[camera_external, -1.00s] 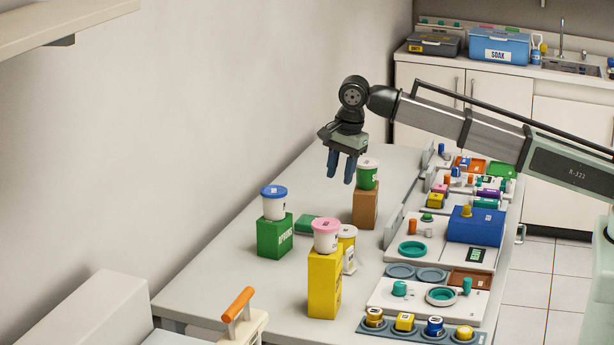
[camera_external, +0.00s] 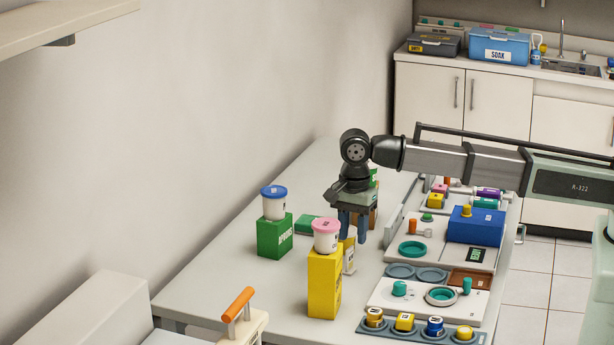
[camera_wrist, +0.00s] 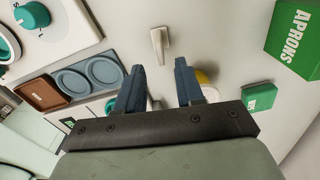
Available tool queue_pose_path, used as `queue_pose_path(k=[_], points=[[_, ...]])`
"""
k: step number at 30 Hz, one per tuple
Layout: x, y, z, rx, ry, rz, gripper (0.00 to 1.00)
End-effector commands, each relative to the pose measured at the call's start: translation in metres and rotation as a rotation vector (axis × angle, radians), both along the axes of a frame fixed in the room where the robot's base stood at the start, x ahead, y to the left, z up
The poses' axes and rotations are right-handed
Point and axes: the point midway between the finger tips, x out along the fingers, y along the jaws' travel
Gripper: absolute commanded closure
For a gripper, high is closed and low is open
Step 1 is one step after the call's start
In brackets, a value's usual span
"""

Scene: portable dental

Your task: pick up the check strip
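My gripper (camera_external: 352,240) points down above the table, its two blue fingers apart. In the wrist view the gripper (camera_wrist: 160,72) is open, with nothing held between the fingers. I cannot tell for sure which thing is the check strip. A small white T-shaped piece (camera_wrist: 160,43) lies on the table, beyond the fingertips in the wrist view and roughly in line with the gap between them. Something yellow (camera_wrist: 204,78) is partly hidden behind the right finger. In the external view, a white item (camera_external: 349,262) shows below the fingers, partly behind the yellow box.
A yellow box (camera_external: 324,285) carries a pink-lidded jar (camera_external: 326,236) close to my gripper. A green APRONS box (camera_external: 274,238) carries a blue-lidded jar (camera_external: 273,203). A brown box behind my gripper is mostly hidden. Panels with blue dishes (camera_external: 431,275) stand right. The left-front table is clear.

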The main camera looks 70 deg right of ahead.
Motion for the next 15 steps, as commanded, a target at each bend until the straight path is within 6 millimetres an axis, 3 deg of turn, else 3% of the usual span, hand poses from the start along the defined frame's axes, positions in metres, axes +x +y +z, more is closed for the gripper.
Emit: queue_pose_path(k=[15], points=[[0.001, 0.002, -0.032, -0.001, 0.002, 0.000, 0.63]])
